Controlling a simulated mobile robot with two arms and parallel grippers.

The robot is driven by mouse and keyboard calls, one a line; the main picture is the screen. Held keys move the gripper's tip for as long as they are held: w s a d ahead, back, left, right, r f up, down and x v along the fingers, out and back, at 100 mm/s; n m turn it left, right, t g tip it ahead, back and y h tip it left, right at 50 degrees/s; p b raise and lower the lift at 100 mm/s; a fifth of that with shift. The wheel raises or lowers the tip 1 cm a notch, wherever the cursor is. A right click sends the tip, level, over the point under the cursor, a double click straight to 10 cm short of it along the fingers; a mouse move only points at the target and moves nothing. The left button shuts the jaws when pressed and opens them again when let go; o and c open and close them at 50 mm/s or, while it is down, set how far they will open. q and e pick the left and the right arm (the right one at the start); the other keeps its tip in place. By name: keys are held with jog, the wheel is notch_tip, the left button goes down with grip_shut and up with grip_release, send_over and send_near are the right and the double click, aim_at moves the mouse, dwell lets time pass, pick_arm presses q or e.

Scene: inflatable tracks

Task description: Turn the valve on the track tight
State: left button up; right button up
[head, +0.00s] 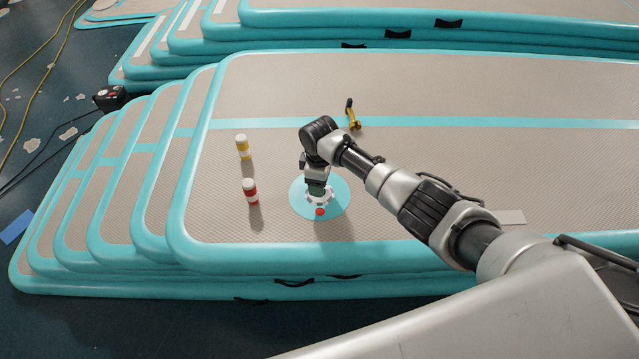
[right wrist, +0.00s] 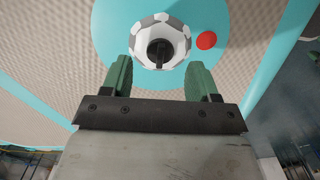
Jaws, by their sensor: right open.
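The valve (right wrist: 160,42) is a round grey-and-white knob with a dark centre, set on a turquoise round patch (head: 301,206) on the top track. A red dot (right wrist: 206,40) lies on the patch beside it; the dot also shows in the head view (head: 319,212). In the head view the valve (head: 322,199) is partly hidden by my right gripper (head: 317,190), which points down over it. In the right wrist view my right gripper (right wrist: 160,78) is open, its two green fingers apart, with the valve ahead between and beyond the tips. My left gripper is not in view.
A red-and-white bottle (head: 250,191) and a yellow-and-white bottle (head: 243,147) stand on the track left of the patch. A yellow tool with a black handle (head: 353,115) lies behind my arm. More stacked tracks (head: 300,30) stand at the back.

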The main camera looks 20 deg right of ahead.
notch_tip(320, 180, up, 8)
jog(key=p, duration=0.1)
dwell(0.5)
